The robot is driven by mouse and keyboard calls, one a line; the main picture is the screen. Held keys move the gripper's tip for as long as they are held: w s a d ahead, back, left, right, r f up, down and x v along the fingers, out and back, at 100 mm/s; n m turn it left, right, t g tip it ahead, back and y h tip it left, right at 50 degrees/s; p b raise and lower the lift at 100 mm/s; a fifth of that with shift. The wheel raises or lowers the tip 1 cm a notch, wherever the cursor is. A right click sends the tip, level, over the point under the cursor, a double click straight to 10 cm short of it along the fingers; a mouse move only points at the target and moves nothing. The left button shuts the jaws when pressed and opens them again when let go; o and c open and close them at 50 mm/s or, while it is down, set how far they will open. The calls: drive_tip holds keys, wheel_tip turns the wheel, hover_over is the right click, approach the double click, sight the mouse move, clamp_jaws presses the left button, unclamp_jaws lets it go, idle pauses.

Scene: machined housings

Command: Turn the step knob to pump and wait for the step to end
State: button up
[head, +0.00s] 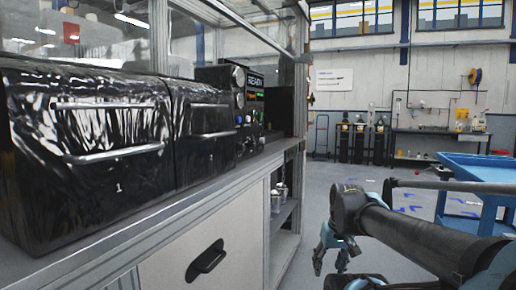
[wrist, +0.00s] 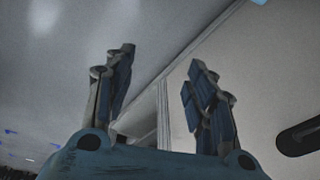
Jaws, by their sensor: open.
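The control panel (head: 251,135) stands at the far end of the bench, beyond the black units. Its screen (head: 255,80) reads READY. Round dials and small coloured buttons show to the left of and below the screen. They are too small to tell which one is the step knob or where it points. My gripper (head: 331,262) hangs low to the right of the bench, well apart from the panel. In the wrist view my gripper (wrist: 160,98) has its fingers spread with nothing between them. The panel does not show in the wrist view.
Two black units with bar handles, one marked 1 (head: 90,160), fill the bench top. A framed enclosure rises above them. The cabinet front (head: 215,235) has a dark recessed handle. A blue cart (head: 480,170) stands at right. Open floor lies between bench and cart.

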drive_tip(key=w+a+r+n+y, duration=0.45)
drive_tip(key=w+a+r, duration=0.35)
drive_tip(key=w+r, duration=0.25)
drive_tip(key=n+t+y, duration=0.4)
drive_tip(key=n+y, duration=0.5)
drive_tip(key=y, duration=0.3)
approach(255, 144)
drive_tip(key=shift+m+h, duration=0.25)
drive_tip(key=x, duration=0.8)
drive_tip(key=shift+w+a+r, duration=0.1)
drive_tip(key=shift+w+a, duration=0.05)
drive_tip(key=shift+a, duration=0.1)
drive_tip(key=c, duration=1.1)
